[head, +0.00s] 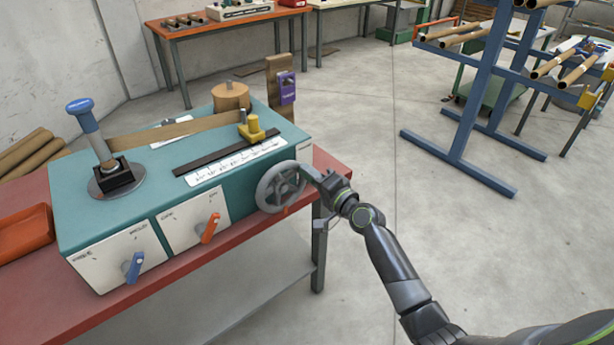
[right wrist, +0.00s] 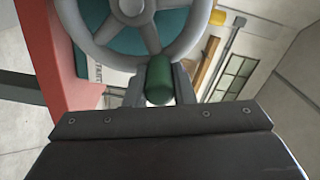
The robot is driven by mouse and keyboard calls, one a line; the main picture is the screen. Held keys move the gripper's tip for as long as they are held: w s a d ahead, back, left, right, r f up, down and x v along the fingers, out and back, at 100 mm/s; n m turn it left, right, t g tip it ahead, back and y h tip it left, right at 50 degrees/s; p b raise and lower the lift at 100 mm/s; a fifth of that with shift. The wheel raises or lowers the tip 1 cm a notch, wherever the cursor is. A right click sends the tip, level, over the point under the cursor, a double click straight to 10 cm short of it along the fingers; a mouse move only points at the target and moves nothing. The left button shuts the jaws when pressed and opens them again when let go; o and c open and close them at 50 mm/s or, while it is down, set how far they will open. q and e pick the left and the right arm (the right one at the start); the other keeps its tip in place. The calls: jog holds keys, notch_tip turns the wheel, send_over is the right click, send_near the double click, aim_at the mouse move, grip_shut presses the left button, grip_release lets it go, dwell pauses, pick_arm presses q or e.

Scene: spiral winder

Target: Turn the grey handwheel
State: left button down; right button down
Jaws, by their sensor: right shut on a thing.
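The grey handwheel (head: 280,187) is a spoked wheel on the front right of the teal winder (head: 215,163). In the right wrist view the wheel (right wrist: 138,45) fills the top, with a green handle (right wrist: 159,80) standing out from its rim. My right gripper (head: 308,174) reaches the wheel's right side. In the right wrist view my right gripper (right wrist: 160,88) is shut on the green handle, with a finger on either side of it. The head view hides the handle behind the gripper. My left gripper is not in view.
The winder stands on a red bench (head: 335,165). A blue lever (head: 133,266) and an orange lever (head: 210,229) are on its front. A blue rack (head: 478,95) with brown tubes stands at the right. The floor between is clear.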

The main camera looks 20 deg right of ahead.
notch_tip(320, 180, down, 6)
jog(key=m+b, duration=0.2)
jog(key=m, duration=0.8)
jog(key=shift+d+f+m+b, duration=0.2)
jog(key=shift+d+m+b, duration=0.1)
jog(key=shift+d+b, duration=0.1)
jog(key=shift+w+f, duration=0.1)
jog(key=c, duration=1.2)
grip_release()
jog(key=shift+c, duration=0.2)
